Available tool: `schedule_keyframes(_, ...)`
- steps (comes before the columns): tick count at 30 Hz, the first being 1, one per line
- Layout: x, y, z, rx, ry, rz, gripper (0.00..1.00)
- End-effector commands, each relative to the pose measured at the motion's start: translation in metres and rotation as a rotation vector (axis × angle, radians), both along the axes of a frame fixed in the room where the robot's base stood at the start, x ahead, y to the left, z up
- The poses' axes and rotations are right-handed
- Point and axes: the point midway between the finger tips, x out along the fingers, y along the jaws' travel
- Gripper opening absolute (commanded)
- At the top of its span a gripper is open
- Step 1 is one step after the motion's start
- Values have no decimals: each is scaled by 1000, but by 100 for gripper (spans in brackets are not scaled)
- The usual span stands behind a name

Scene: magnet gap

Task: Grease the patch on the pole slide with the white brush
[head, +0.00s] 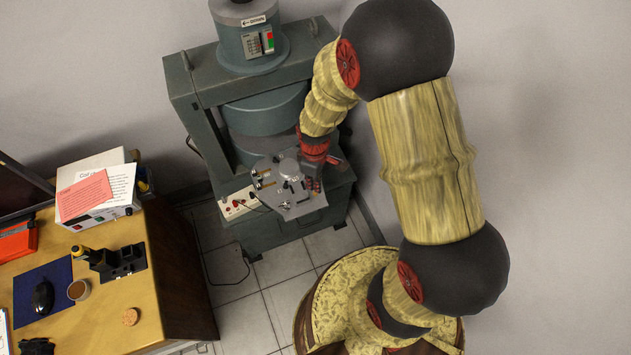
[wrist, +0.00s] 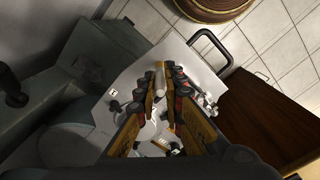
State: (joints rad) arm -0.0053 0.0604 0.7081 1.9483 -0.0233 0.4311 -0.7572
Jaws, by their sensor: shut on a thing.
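My gripper (wrist: 160,85) is shut on a slim pale rod, which looks like the white brush (wrist: 160,79), between its fingertips in the wrist view. The brush's bristle end cannot be made out. In the head view my gripper (head: 314,184) is low over the right side of a grey plate (head: 306,207) at the front of the green magnet. The plate also shows in the wrist view (wrist: 203,72). Small fittings sit on it beneath and beside the fingers. I cannot make out the pole slide's patch; my fingers and wrist cover part of the plate.
The green magnet (head: 181,95) stands behind the plate, its frame close to my arm. A small panel with red knobs (head: 238,203) is left of the plate. A wooden desk (head: 95,325) stands at left.

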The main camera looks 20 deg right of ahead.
Motion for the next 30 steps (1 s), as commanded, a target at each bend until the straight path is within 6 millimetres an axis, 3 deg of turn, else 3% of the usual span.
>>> schedule_keyframes(30, 22, 0, 0, 0, 0, 0, 0)
